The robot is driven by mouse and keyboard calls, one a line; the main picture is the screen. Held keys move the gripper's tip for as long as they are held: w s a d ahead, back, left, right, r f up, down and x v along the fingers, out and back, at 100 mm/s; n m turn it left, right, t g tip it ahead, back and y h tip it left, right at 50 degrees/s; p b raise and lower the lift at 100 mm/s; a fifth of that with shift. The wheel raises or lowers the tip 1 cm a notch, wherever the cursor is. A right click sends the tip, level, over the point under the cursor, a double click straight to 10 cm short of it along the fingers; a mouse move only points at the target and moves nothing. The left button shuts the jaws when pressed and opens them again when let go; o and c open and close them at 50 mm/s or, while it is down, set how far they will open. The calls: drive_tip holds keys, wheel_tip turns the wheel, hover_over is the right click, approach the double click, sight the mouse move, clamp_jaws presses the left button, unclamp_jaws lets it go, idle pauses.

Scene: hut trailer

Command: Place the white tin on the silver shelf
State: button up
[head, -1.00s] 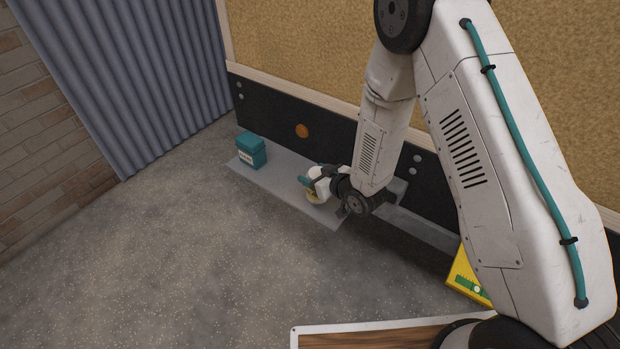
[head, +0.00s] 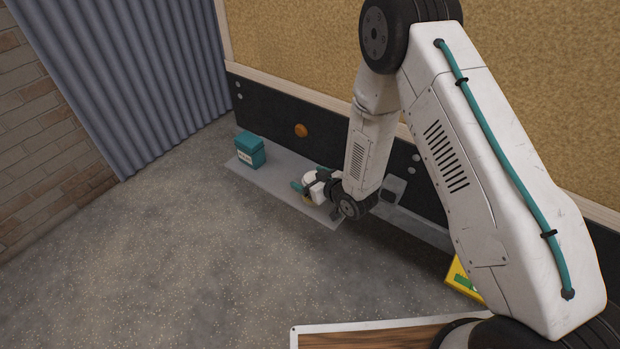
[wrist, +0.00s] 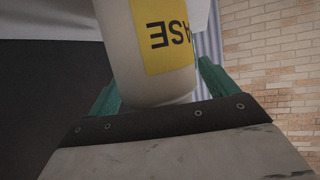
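The white tin (wrist: 125,45) has a yellow label and stands between my gripper's green fingers in the wrist view, its lettering upside down there. In the head view the tin (head: 310,177) is small and partly hidden by my gripper (head: 309,182). The fingers lie close against both sides of the tin. The silver shelf (head: 272,171) is a long grey ledge along the black wall panel. My gripper and the tin are over its near right end. I cannot tell whether the tin's base touches the shelf.
A teal box (head: 250,150) stands on the shelf's far left end, with bare shelf between it and my gripper. A yellow box (head: 460,277) is at lower right, partly behind my arm. A wood-topped surface (head: 365,338) is at the bottom. The floor is clear.

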drive_tip(key=shift+s+d+r, duration=0.1)
drive_tip(key=shift+s+r, duration=0.05)
drive_tip(key=shift+r, duration=0.05)
drive_tip(key=v, duration=1.2)
drive_tip(key=w+d+r+m+g+h, duration=0.1)
drive_tip(key=w+d+r+h, duration=0.4)
drive_tip(key=r, duration=0.4)
drive_tip(key=s+d+r+m+g+h, duration=0.1)
drive_tip(key=s+d+r, duration=0.25)
drive_tip(key=r, duration=0.25)
drive_tip(key=s+d+r+m+g+h, duration=0.1)
drive_tip(key=s+d+r+m+g, duration=0.15)
drive_tip(key=d+r, duration=0.3)
drive_tip(key=s+d+r+m+g, duration=0.1)
drive_tip(key=s+r, duration=0.3)
drive_tip(key=s, duration=0.5)
drive_tip(key=s+r+m+g, duration=0.1)
drive_tip(key=s+r+g, duration=0.1)
drive_tip(key=s+r, duration=0.3)
drive_tip(key=s+d+r+m+g+h, duration=0.1)
drive_tip(key=s+r, duration=0.4)
drive_tip(key=s, duration=0.8)
drive_tip(key=shift+s+d+g, duration=0.3)
drive_tip(key=shift+s+g, duration=0.05)
drive_tip(key=shift+g, duration=0.2)
